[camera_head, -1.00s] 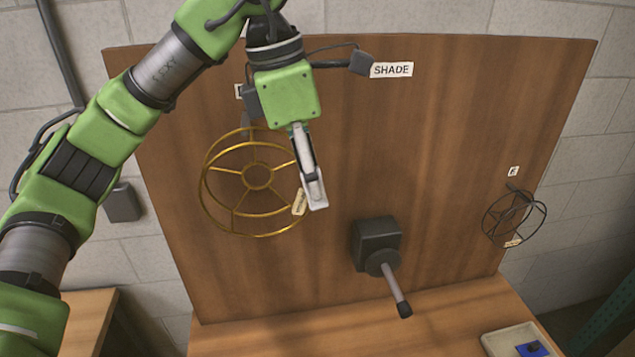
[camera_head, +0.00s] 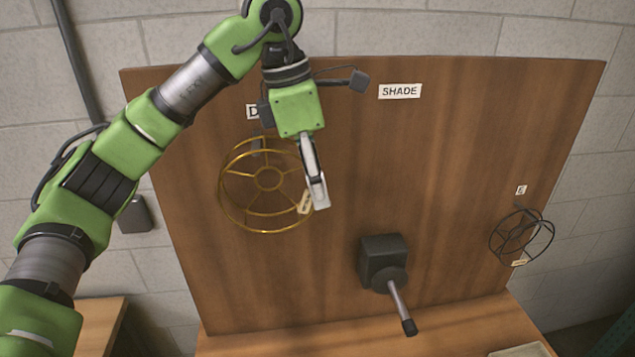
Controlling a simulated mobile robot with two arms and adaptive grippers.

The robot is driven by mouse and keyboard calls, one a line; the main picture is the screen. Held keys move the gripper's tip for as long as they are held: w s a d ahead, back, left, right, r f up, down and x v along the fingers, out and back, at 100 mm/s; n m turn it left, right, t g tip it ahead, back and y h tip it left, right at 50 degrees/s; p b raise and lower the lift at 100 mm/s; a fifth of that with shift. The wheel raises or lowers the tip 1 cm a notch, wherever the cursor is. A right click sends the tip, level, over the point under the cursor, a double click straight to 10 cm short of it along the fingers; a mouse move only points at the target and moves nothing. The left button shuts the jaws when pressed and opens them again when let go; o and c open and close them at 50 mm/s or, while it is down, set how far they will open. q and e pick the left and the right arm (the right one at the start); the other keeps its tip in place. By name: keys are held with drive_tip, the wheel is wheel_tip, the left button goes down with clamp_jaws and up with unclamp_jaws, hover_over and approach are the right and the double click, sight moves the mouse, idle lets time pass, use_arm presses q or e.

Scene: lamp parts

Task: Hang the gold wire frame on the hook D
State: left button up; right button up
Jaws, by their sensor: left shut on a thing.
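The gold wire frame (camera_head: 268,180) is a round cage with two rings, spokes and a small hub ring, with a pale tag near its right rim. My left gripper (camera_head: 318,198) is at the frame's right rim, pointing down, shut on it. A grey piece (camera_head: 257,146) below the label, likely hook D, shows through the frame's upper part. I cannot tell whether the frame touches it or is in front of it. My right gripper is out of view.
A dark block with a grey rod (camera_head: 383,262) juts from the board at lower middle. A dark wire frame (camera_head: 521,236) hangs under the E label at right. The SHADE label (camera_head: 400,91) is at top middle. The board between them is bare.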

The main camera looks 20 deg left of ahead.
use_arm(q)
drive_tip(key=shift+w+a+f+p, duration=0.2)
drive_tip(key=shift+w+a+f, duration=0.15)
drive_tip(key=shift+w, duration=0.35)
drive_tip(key=shift+w+a+f+p, duration=0.25)
drive_tip(key=shift+w+a, duration=0.1)
drive_tip(key=shift+w, duration=0.4)
drive_tip(key=shift+w+a+f+p, duration=0.15)
drive_tip(key=shift+w+a+f, duration=0.2)
drive_tip(key=shift+w, duration=0.35)
drive_tip(key=o, duration=1.3)
drive_tip(key=shift+r, duration=0.1)
drive_tip(key=v, duration=1.2)
drive_tip(key=shift+s, duration=0.15)
